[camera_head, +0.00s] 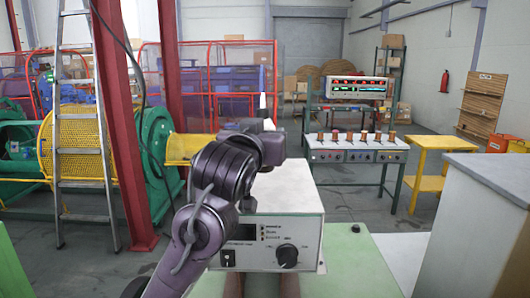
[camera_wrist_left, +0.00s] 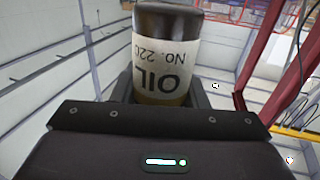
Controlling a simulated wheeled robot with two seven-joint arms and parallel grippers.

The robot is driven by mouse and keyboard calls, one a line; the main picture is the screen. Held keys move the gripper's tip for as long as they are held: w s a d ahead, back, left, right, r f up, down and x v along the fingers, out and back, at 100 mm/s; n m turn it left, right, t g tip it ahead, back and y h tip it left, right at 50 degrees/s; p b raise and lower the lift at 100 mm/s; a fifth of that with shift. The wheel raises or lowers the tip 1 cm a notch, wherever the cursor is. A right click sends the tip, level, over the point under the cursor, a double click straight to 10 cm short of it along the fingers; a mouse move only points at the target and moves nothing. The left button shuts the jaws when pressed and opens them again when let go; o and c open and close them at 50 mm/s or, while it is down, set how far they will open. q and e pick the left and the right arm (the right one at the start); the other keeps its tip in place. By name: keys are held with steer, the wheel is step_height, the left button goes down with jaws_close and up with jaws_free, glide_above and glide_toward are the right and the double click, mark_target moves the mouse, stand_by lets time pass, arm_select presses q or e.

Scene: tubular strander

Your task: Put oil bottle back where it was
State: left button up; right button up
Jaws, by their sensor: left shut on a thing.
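The oil bottle (camera_wrist_left: 162,58) fills the middle of the left wrist view. It is a dark amber cylinder with a white label reading "OIL NO. 220", upside down in that picture. My left gripper (camera_wrist_left: 161,97) is shut on it, with a dark finger on each side. In the head view my left gripper (camera_head: 266,126) is raised above and behind a white control box (camera_head: 270,230). A pale pointed tip stands up there, perhaps the bottle's spout; the wrist largely hides the rest. My right gripper is not in view.
The control box sits on a pale green top (camera_head: 355,265). A grey cabinet (camera_head: 480,215) stands at right. Beyond are a workbench (camera_head: 357,153) with several spools, a yellow table (camera_head: 432,148), a red post (camera_head: 118,125) and a ladder (camera_head: 82,150). Open floor lies between.

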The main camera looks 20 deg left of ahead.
arm_select(q)
steer(key=shift+f, duration=0.3)
step_height(320, 180, down, 3)
steer(key=shift+f, duration=0.35)
steer(key=shift+d+f, duration=0.1)
steer(key=shift+f, duration=0.1)
steer(key=o, duration=1.1)
steer(key=shift+r, duration=0.1)
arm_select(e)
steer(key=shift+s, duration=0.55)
